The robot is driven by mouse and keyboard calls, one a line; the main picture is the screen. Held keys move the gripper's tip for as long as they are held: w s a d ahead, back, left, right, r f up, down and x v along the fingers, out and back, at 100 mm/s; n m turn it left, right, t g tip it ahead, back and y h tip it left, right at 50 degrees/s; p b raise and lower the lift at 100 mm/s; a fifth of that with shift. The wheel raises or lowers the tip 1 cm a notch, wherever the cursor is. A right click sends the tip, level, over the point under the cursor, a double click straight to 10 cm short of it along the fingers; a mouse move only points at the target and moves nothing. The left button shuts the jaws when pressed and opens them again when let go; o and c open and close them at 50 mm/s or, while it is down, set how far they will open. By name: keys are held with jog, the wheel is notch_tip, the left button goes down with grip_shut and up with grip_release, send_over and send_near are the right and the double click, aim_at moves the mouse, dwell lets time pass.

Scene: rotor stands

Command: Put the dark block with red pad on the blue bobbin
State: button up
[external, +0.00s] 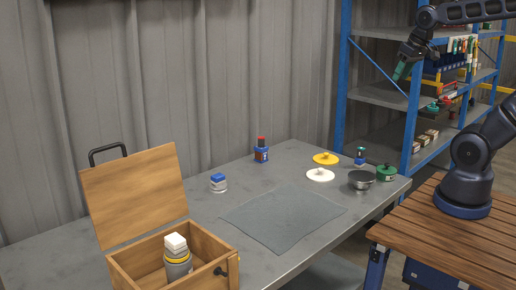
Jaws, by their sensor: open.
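A small dark block with a red pad (261,140) shows near the back of the grey table. It appears upright on top of a blue bobbin (261,155); at this size I cannot tell how exactly it is seated. My gripper (403,71) is raised at the upper right, in front of the shelf rack. It is open, with nothing visible in it, and well away from the bobbin and block.
A wooden box (215,245) with a raised lid stands front left, holding a grey-and-white stack (177,255). A blue-topped block (218,182), grey mat (283,215), yellow lid (326,159), white lid (320,175), bowl (361,181) and green pot (386,173) occupy the table.

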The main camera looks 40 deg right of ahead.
jog(key=shift+n, duration=0.4)
jog(key=s, duration=0.1)
jog(key=s+f, duration=0.1)
jog(key=s, duration=0.2)
jog(key=shift+s+a+f, duration=0.1)
jog(key=shift+s+f, duration=0.2)
jog(key=shift+f, duration=0.1)
dwell(0.6)
